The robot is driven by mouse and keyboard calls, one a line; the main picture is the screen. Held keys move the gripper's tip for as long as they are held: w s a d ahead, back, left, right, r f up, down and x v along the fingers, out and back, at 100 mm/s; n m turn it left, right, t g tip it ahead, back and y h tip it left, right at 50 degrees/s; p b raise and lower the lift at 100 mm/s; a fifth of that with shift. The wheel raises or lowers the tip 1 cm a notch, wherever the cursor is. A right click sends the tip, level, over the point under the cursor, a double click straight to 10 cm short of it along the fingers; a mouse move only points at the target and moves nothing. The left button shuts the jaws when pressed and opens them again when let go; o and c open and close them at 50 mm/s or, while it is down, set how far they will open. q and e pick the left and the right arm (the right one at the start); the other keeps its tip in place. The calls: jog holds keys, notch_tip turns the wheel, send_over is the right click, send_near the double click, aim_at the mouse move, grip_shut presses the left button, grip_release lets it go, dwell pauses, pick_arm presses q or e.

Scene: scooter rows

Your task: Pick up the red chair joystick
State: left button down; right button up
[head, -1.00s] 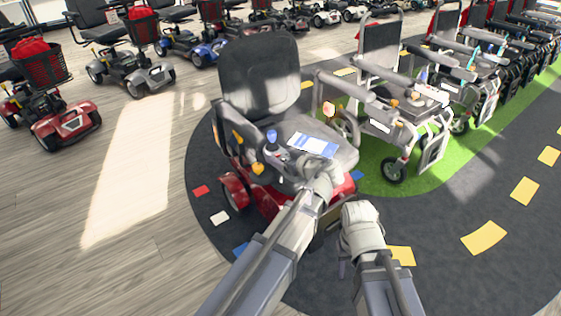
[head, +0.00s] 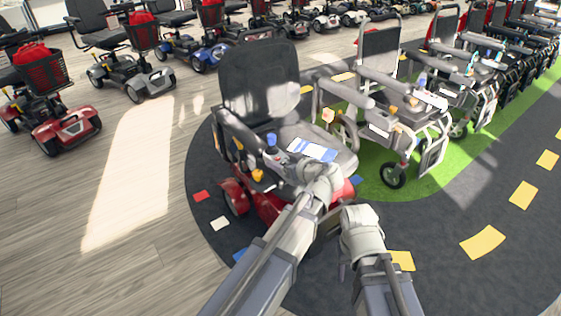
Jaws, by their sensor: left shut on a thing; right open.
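The red power chair (head: 258,85) has a dark grey seat and back and a red base, and stands in the middle of the head view. Its joystick (head: 271,141), with a blue-grey knob, rises at the front of the left armrest. A blue and white card (head: 313,150) lies on the seat. My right gripper (head: 343,262) is open and empty in front of the chair, with its fingers mostly hidden by the wrist.
Grey wheelchairs (head: 395,130) stand in a row on green flooring to the right. A red scooter (head: 65,128) and other scooters stand at left and behind. The dark mat (head: 450,215) with yellow marks is clear at the right.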

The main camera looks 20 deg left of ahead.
pick_arm(q)
notch_tip(320, 180, up, 9)
jog(key=p, duration=0.7)
jog(key=shift+f+p, duration=0.15)
jog(key=shift+p, duration=0.25)
